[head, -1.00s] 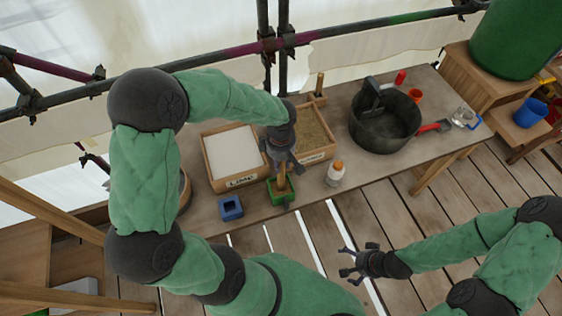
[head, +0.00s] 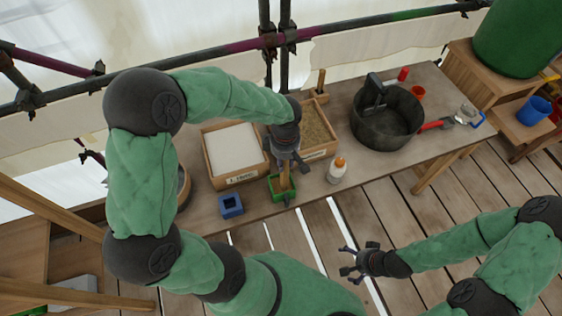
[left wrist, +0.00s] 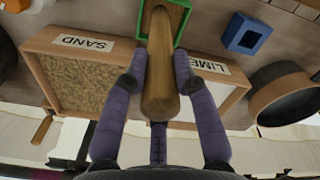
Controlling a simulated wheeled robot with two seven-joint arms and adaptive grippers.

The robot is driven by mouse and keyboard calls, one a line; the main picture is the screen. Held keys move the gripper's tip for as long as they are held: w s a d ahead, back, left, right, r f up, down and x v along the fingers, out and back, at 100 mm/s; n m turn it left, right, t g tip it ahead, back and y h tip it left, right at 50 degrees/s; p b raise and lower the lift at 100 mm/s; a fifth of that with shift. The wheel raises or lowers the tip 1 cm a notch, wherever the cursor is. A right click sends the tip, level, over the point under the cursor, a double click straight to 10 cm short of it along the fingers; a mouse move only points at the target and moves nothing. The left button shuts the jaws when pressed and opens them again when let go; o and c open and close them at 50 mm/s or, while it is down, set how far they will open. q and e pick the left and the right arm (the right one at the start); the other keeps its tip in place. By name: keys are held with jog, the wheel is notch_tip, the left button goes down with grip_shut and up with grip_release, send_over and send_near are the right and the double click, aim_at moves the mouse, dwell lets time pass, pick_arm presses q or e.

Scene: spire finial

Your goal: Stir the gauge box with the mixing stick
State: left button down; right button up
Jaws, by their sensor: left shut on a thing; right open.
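The green gauge box (head: 276,197) stands near the front edge of the bench, and its rim also shows at the top of the left wrist view (left wrist: 184,35). My left gripper (head: 284,165) is above it, shut on the wooden mixing stick (left wrist: 160,75). The stick's lower end (head: 284,180) reaches into the gauge box. How deep it goes and what lies at the bottom are hidden. My right gripper (head: 355,262) is open and empty, in front of the bench and above the plank floor.
Behind the gauge box stand a lime box (head: 235,150) and a sand box (head: 318,130). A blue square mould (head: 231,206) is to the left, a white bottle with orange cap (head: 337,172) to the right. A dark bucket (head: 388,125) stands further right.

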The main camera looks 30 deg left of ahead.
pick_arm(q)
jog(key=a+b, duration=0.2)
jog(key=shift+s+b, duration=0.35)
jog(key=shift+s, duration=0.05)
dwell(2.6)
jog(key=shift+r, duration=0.1)
